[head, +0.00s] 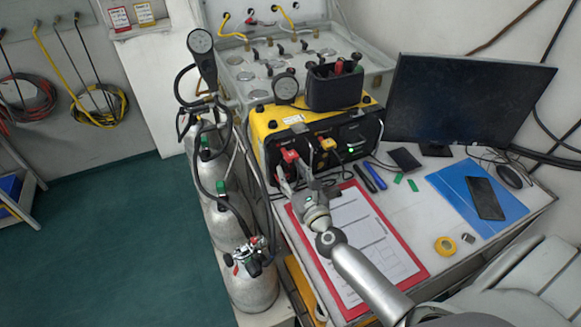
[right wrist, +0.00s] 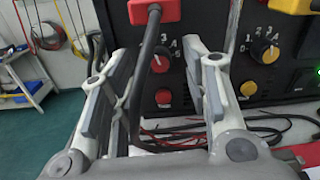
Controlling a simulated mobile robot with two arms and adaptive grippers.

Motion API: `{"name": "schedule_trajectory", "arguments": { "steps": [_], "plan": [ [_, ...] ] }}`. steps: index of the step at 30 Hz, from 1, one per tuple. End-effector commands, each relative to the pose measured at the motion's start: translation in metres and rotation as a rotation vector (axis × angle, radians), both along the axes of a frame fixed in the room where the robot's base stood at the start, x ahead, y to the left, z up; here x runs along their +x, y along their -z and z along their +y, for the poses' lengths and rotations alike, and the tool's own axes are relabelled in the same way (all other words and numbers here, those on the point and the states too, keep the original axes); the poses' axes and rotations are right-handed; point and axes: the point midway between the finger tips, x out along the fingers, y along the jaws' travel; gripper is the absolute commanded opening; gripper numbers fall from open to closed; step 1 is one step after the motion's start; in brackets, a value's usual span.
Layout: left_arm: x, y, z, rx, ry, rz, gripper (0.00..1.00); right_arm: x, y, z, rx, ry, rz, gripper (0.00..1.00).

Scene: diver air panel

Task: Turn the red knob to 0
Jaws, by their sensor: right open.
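The red knob (right wrist: 160,62) is on the dark front panel, in the upper middle of the right wrist view, with scale marks beside it. A black cable from a red plug (right wrist: 152,10) above hangs in front of it and partly hides it. A smaller red knob or button (right wrist: 163,97) sits below. My right gripper (right wrist: 157,72) is open, its fingers to the left and right of the red knob's line of sight; I cannot tell contact. In the head view my right gripper (head: 294,182) is at the panel's left part, hiding the red knob. My left gripper is not in view.
A yellow knob (right wrist: 265,52) is to the right on the panel of the yellow-and-black box (head: 262,128). Loose cables lie below the panel. A red clipboard (head: 411,256) lies under my right arm. Gas cylinders (head: 250,285) with hoses stand to the left.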

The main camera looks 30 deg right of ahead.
Motion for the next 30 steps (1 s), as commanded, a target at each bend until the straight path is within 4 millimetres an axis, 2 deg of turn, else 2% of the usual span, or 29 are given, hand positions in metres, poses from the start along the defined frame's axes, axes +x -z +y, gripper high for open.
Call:
{"name": "schedule_trajectory", "arguments": {
  "steps": [6, 15, 25, 30],
  "plan": [
    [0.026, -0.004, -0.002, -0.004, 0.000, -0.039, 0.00, 0.017, 0.000, -0.001, -0.001, 0.000, 0.001, 0.43],
    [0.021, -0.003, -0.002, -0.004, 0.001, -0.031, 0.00, 0.019, 0.001, -0.002, 0.000, 0.000, 0.001, 0.43],
    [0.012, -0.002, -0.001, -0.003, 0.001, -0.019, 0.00, 0.019, 0.001, -0.002, -0.001, 0.000, 0.001, 0.02],
    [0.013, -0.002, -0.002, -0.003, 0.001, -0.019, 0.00, 0.019, 0.001, -0.002, -0.004, 0.000, 0.001, 0.00]
  ]
}}
